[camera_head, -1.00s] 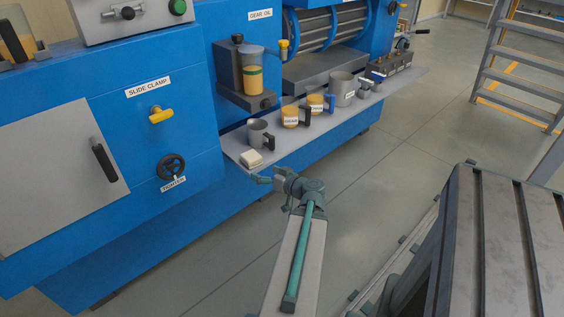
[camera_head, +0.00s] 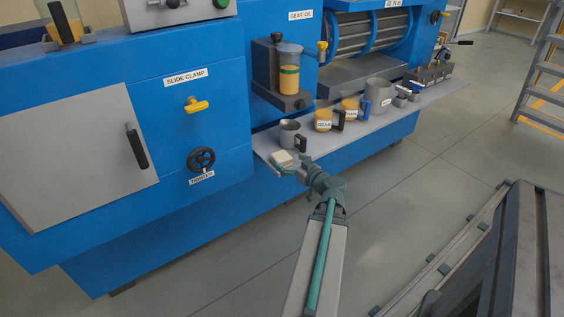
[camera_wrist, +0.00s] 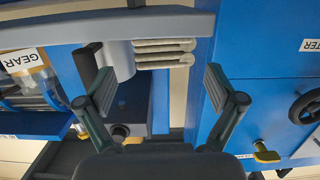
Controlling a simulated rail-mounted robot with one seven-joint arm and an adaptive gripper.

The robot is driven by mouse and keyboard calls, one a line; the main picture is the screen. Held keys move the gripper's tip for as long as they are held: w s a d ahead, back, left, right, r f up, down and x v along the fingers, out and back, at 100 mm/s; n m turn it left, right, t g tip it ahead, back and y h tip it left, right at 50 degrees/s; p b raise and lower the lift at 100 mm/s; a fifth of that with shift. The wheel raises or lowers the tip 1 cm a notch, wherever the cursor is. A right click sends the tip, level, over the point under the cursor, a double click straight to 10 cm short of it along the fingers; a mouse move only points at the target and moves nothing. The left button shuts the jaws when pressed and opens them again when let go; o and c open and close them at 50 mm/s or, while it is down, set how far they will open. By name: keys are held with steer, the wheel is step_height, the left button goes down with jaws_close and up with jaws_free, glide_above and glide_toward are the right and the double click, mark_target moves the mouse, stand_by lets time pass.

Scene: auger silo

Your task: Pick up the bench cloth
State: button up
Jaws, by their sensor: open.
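The bench cloth (camera_head: 281,158) is a small folded off-white pad. It lies near the left end of the grey shelf (camera_head: 350,126) along the blue machine. In the wrist view, which looks upside down, the cloth (camera_wrist: 163,50) shows its stacked folds edge-on, just beyond the gap between my fingers. My gripper (camera_wrist: 160,82) is open and empty, with one finger to each side of the cloth's line. In the head view my gripper (camera_head: 286,170) is right at the cloth's front edge; whether it touches cannot be told.
A grey mug (camera_head: 290,133) stands close behind the cloth and right beside it in the wrist view (camera_wrist: 119,58). Labelled amber jars (camera_head: 323,120) and a larger grey jug (camera_head: 378,92) stand farther right. A handwheel (camera_head: 201,159) is on the machine front, left.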

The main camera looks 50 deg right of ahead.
mark_target(282, 156)
steer(key=shift+x, duration=2.7)
steer(key=shift+s, duration=0.1)
steer(key=c, duration=1.3)
steer(key=shift+r, duration=0.2)
steer(key=shift+r, duration=0.5)
steer(key=s+a+r+p, duration=0.1)
steer(key=r, duration=0.1)
steer(key=s+a+r+p, duration=0.1)
steer(key=r, duration=0.2)
steer(key=s+a+r+p, duration=0.1)
steer(key=r+p, duration=0.1)
steer(key=r, duration=0.1)
steer(key=shift+s+a+r, duration=0.2)
steer(key=shift+s+a, duration=0.1)
steer(key=shift+s, duration=0.1)
